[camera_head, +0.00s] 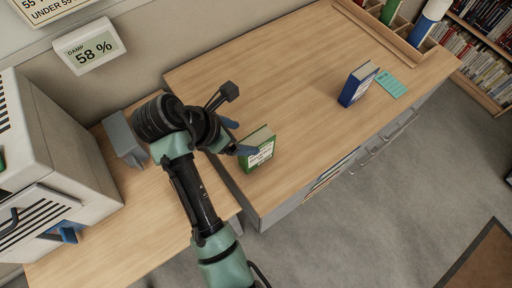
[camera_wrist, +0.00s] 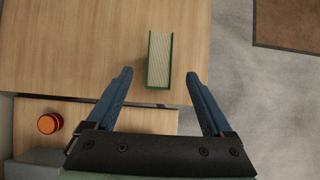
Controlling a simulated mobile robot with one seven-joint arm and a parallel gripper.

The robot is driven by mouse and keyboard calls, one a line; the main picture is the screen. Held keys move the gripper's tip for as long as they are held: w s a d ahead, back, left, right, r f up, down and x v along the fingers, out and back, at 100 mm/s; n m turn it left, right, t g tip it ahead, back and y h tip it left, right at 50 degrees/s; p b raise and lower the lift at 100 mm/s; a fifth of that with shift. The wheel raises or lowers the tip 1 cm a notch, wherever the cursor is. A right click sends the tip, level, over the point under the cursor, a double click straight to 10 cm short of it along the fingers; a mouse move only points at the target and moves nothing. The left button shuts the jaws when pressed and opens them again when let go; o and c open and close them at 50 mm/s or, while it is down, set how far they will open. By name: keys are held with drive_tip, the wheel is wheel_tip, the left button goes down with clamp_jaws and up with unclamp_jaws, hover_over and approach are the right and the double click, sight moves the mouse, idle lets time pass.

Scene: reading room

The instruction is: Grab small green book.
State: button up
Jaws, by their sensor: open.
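The small green book (camera_head: 259,150) stands upright on the wooden desk, near the desk's front left corner. Its green cover with a white label shows in the head view. In the wrist view the book (camera_wrist: 159,62) is seen from above, pale page edges between green covers. My gripper (camera_head: 234,137) is beside the book in the head view. In the wrist view my gripper (camera_wrist: 158,76) is open, its two blue fingers apart, with the near end of the book in line between them. The fingers do not visibly touch the book.
A blue book (camera_head: 358,84) stands farther right on the desk (camera_head: 290,60), beside a teal card (camera_head: 391,84). A wooden organiser (camera_head: 385,35) is at the back right. An orange-red round object (camera_wrist: 50,123) is on the lower surface at left. A grey holder (camera_head: 124,139) stands left of my arm.

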sight(255, 140)
drive_tip(key=x, duration=0.7)
drive_tip(key=shift+w+d+f, duration=0.15)
drive_tip(key=shift+f, duration=0.2)
clamp_jaws()
idle(1.1)
